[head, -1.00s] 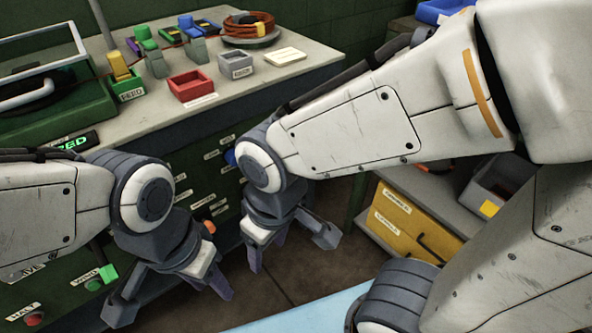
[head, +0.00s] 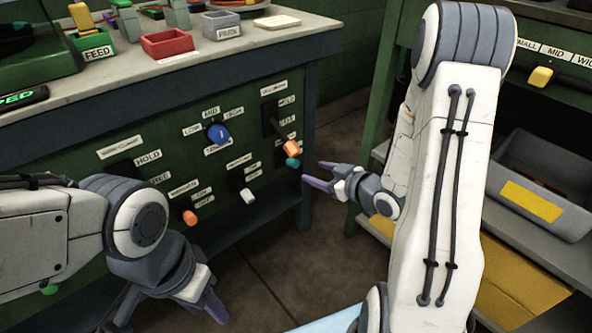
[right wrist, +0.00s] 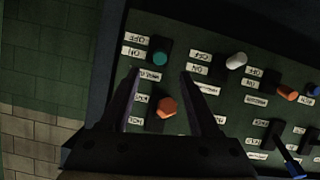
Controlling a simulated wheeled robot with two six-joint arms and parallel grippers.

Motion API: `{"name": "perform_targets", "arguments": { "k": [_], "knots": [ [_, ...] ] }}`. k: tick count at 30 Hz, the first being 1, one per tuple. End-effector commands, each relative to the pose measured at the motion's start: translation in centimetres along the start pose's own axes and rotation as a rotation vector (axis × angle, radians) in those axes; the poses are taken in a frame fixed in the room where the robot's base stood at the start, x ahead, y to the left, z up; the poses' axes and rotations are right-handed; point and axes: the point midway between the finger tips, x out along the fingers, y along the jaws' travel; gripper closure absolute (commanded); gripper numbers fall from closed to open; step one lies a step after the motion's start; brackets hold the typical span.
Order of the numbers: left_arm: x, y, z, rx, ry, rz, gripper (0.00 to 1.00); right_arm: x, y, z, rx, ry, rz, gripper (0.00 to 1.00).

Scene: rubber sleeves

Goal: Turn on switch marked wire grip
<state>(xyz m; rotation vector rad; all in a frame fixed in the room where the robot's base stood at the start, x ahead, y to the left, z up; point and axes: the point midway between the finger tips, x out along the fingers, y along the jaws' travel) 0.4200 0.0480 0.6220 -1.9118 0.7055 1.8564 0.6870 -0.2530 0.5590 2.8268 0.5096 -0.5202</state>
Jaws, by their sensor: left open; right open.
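My right gripper (head: 318,174) is open and empty just in front of the right end of the green panel (head: 235,165). In the right wrist view my right gripper (right wrist: 160,76) has its fingers on either side of an orange-tipped lever (right wrist: 167,106), with a teal knob (right wrist: 160,58) just past the tips. In the head view the orange lever (head: 291,147) sits just above the teal knob (head: 292,162). Contact is not visible. Labels around them are too small to read surely; I cannot tell which says wire grip. My left gripper (head: 172,308) is open and empty, low at left.
The panel also carries a blue dial (head: 219,134), a white knob (head: 247,195) and another orange knob (head: 190,217). A red tray (head: 167,43) and a grey bin (head: 221,25) stand on the bench above. Shelves with a grey bin (head: 540,190) stand at right.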

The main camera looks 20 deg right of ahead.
Motion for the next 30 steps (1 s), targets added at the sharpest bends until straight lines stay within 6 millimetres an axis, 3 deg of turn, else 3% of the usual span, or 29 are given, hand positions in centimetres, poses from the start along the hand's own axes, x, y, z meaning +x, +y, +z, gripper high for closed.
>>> {"name": "perform_targets", "arguments": {
  "k": [5,15,21,29,30],
  "knots": [
    [2.1,-0.1,0.1,0.0,0.0,0.0,0.53,2.8,-0.2,0.3,-0.006,0.007,-0.004,0.37],
    [3.9,-0.3,0.2,0.0,0.0,0.0,0.53,8.6,-0.1,0.1,-0.003,0.003,-0.003,0.37],
    [4.3,-0.3,0.2,0.0,0.0,0.0,0.53,10.0,-0.1,-0.1,-0.001,0.002,0.0,0.37],
    [4.2,-0.3,0.2,0.0,0.0,0.0,0.53,10.1,0.0,-0.1,-0.001,0.001,0.0,0.37],
    [4.2,-0.3,0.2,0.0,0.0,0.0,0.53,10.1,0.0,-0.1,-0.001,0.001,0.0,0.45]
  ]
}}
